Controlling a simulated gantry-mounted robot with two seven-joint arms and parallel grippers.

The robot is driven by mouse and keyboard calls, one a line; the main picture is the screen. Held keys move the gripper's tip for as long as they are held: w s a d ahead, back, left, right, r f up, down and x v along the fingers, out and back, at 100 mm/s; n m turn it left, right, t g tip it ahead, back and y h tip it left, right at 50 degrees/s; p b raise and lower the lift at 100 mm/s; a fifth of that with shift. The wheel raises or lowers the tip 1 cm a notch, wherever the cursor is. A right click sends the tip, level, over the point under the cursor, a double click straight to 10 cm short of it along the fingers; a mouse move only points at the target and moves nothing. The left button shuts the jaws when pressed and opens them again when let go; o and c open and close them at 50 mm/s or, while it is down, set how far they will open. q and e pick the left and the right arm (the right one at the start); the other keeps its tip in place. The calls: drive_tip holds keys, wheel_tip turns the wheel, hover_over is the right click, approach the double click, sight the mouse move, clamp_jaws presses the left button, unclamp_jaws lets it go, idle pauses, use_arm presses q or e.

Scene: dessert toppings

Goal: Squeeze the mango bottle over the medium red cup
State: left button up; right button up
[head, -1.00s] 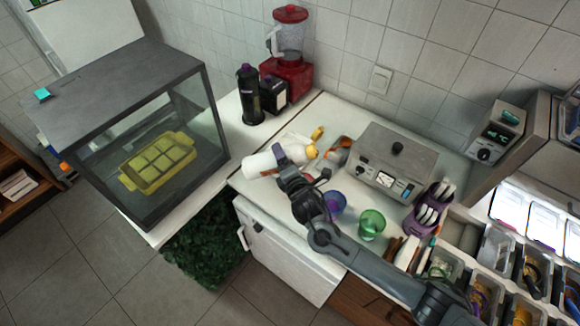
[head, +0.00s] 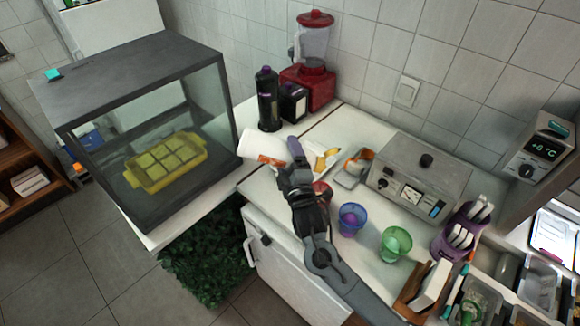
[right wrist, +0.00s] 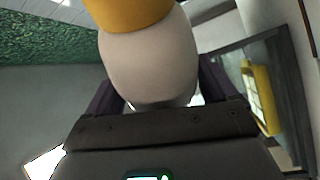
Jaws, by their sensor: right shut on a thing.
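My right gripper (head: 297,150) is shut on a pale bottle with a yellow-orange end; the bottle body (right wrist: 148,65) fills the upper middle of the right wrist view between the fingers. In the head view a white bottle body with an orange patch (head: 256,145) lies tilted just left of the gripper, and a yellow part (head: 326,160) shows on its right. The gripper hides the part between, so I cannot tell how they join. The red cup (head: 322,190) is just right of my wrist, partly hidden by it. My left gripper is not in view.
A blue cup (head: 351,217) and a green cup (head: 395,243) stand to the right of the red one. A grey appliance (head: 417,183) stands behind them. Black bottles (head: 268,100) and a red blender (head: 310,88) are at the back. A glass case (head: 215,110) stands left.

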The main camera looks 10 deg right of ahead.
drive_tip(key=shift+r+m+t+b, duration=0.3)
drive_tip(key=shift+m+b, duration=0.1)
drive_tip(key=shift+m, duration=0.5)
drive_tip(key=shift+s+d+f+m+h+b, duration=0.1)
drive_tip(key=shift+d+f+m+h+b, duration=0.1)
drive_tip(key=shift+f+m+h+b, duration=0.15)
drive_tip(key=m+b, duration=0.1)
drive_tip(key=d+m, duration=0.1)
drive_tip(key=f+m+t+h+b, duration=0.1)
drive_tip(key=shift+s+d+b, duration=0.3)
drive_tip(key=shift+d, duration=0.05)
drive_tip(key=m+b, duration=0.1)
drive_tip(key=d+m+h, duration=0.1)
drive_tip(key=m, duration=0.1)
drive_tip(key=shift+s+f+t+b, duration=0.15)
drive_tip(key=shift+f+t+b, duration=0.05)
drive_tip(key=shift+t+b, duration=0.2)
drive_tip(key=shift+s+d+m+h, duration=0.1)
drive_tip(key=shift+d+m+h, duration=0.35)
drive_tip(key=shift+m, duration=0.1)
drive_tip(key=shift+b, duration=0.3)
